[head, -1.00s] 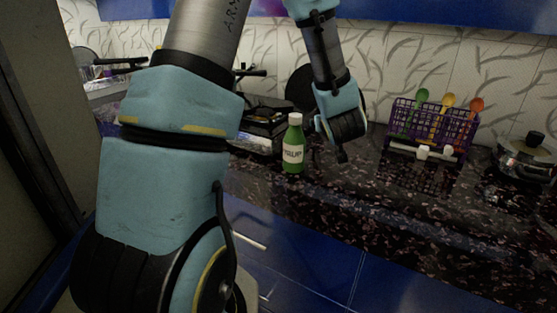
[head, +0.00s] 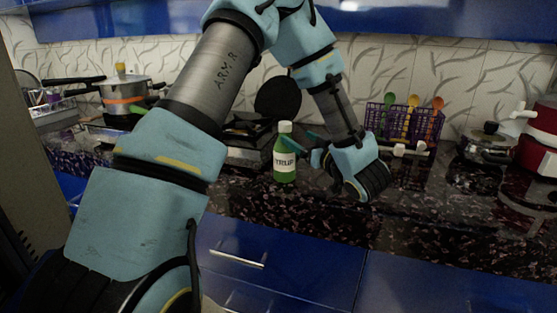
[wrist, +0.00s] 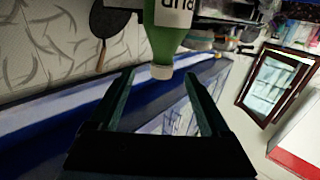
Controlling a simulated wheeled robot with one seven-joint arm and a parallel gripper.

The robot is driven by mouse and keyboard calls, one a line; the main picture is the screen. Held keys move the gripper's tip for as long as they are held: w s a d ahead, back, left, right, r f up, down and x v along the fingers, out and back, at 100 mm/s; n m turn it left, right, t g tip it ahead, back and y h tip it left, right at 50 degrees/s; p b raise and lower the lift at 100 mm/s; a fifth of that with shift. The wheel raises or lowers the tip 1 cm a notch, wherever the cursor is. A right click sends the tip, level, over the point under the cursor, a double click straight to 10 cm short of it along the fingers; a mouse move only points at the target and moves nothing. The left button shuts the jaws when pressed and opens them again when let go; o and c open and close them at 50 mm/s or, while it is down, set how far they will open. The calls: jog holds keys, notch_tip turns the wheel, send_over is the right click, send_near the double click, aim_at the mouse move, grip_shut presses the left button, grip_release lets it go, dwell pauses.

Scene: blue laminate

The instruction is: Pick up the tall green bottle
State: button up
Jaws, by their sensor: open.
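The tall green bottle (head: 285,163) stands upright on the dark speckled counter, with a white cap and a white label. In the head view my gripper (head: 300,148) is just right of the bottle, with its fingers pointing left toward the bottle's upper part. In the wrist view the bottle (wrist: 165,42) appears upside down, its cap near the fingertips. My gripper (wrist: 160,76) is open there, one finger on each side of the cap's line. I cannot tell whether a finger touches the bottle.
A stove (head: 245,150) and a dark pan (head: 278,100) are behind the bottle. A purple rack (head: 403,125) with colored spoons stands at the back right. Pots (head: 487,142) are further right. Blue drawers (head: 300,250) lie below the counter's front edge.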

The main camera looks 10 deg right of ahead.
aim_at(289, 132)
jog(key=p+x, duration=0.1)
jog(key=x, duration=0.4)
jog(key=shift+w+a+r, duration=0.1)
jog(key=p+x, duration=0.3)
jog(key=x, duration=0.1)
jog(key=shift+w+a+r, duration=0.1)
jog(key=shift+a, duration=0.15)
jog(key=shift+w+a, duration=0.1)
jog(key=shift+w, duration=0.35)
grip_shut()
dwell(0.7)
